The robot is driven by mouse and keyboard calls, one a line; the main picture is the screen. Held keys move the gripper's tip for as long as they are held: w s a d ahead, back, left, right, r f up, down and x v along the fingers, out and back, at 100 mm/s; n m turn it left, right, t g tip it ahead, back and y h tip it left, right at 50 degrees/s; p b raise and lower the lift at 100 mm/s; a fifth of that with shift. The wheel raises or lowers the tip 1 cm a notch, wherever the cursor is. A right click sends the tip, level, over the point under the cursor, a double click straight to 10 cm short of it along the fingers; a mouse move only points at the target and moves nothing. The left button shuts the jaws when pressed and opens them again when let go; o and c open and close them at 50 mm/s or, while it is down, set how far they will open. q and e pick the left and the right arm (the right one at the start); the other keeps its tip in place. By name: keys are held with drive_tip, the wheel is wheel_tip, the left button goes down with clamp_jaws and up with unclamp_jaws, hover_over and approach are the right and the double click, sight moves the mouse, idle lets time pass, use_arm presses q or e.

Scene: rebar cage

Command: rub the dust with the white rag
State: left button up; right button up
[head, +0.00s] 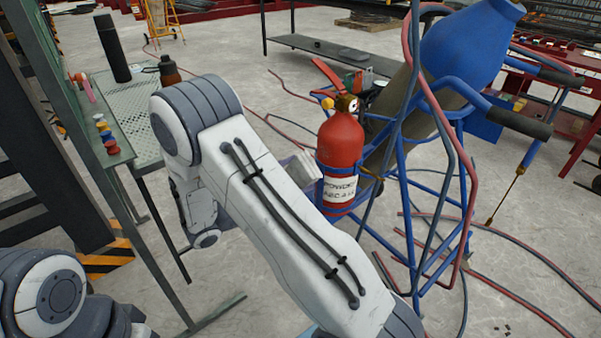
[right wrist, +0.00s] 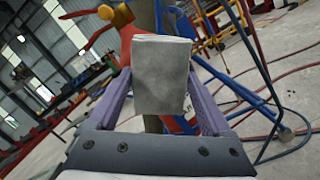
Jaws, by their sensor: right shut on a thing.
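My right gripper (right wrist: 162,88) is shut on the white rag (right wrist: 162,62), a folded pale grey-white block between its purple fingers. In the head view the rag (head: 303,166) shows partly past my right forearm, close to the left side of the red fire extinguisher (head: 340,150). I cannot tell whether the rag touches it. My arm hides most of the right gripper there. I cannot make out the dust in either view. My left gripper is not in view; only part of my left arm shows at the lower left.
The extinguisher sits on a blue cart with a big blue cylinder (head: 466,45). Red and blue hoses hang and lie around it. A green perforated table (head: 130,100) with a black flask (head: 113,48) stands at the left. Open concrete floor lies between.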

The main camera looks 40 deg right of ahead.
drive_tip(key=shift+a, duration=0.2)
drive_tip(key=shift+d, duration=0.1)
drive_tip(key=shift+w+d+r+p, duration=0.1)
drive_tip(key=shift+d+p, duration=0.2)
drive_tip(key=shift+d, duration=0.85)
drive_tip(key=shift+w+d+p, duration=0.1)
drive_tip(key=shift+d+p, duration=0.15)
drive_tip(key=shift+d, duration=2.05)
drive_tip(key=shift+w+d, duration=0.15)
drive_tip(key=shift+d, duration=0.85)
